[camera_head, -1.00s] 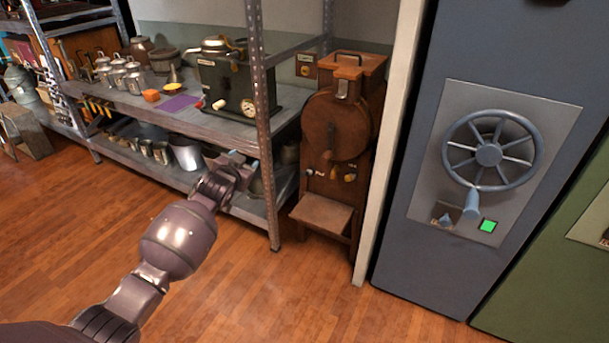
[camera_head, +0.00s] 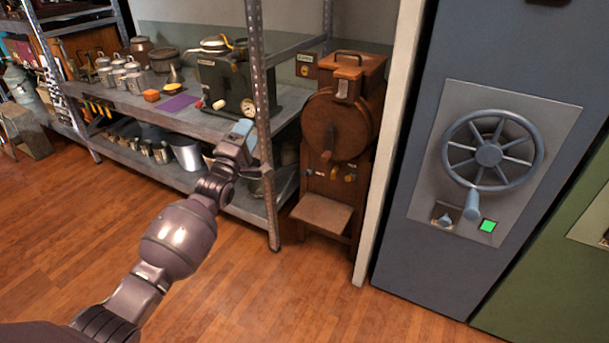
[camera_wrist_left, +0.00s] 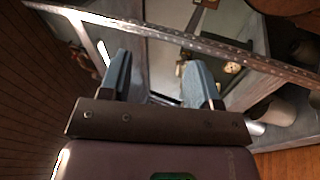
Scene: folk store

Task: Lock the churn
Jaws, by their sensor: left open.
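The wooden churn (camera_head: 335,128) stands upright between the metal shelf and the white partition in the head view. It has a round drum front, a metal latch (camera_head: 342,88) near its top, a dark handle above and small knobs below the drum. I cannot tell the latch's state at this size. My left gripper (camera_head: 242,128) is left of the churn, apart from it, in front of the shelf. In the left wrist view its two blue fingers (camera_wrist_left: 158,75) are spread with nothing between them. My right gripper is not in view.
A metal shelf post (camera_head: 262,110) stands between my left gripper and the churn. The shelf holds a dark machine (camera_head: 225,84), canisters and pots. A blue-grey cabinet with a hand wheel (camera_head: 489,154) stands at the right. The wooden floor in front is clear.

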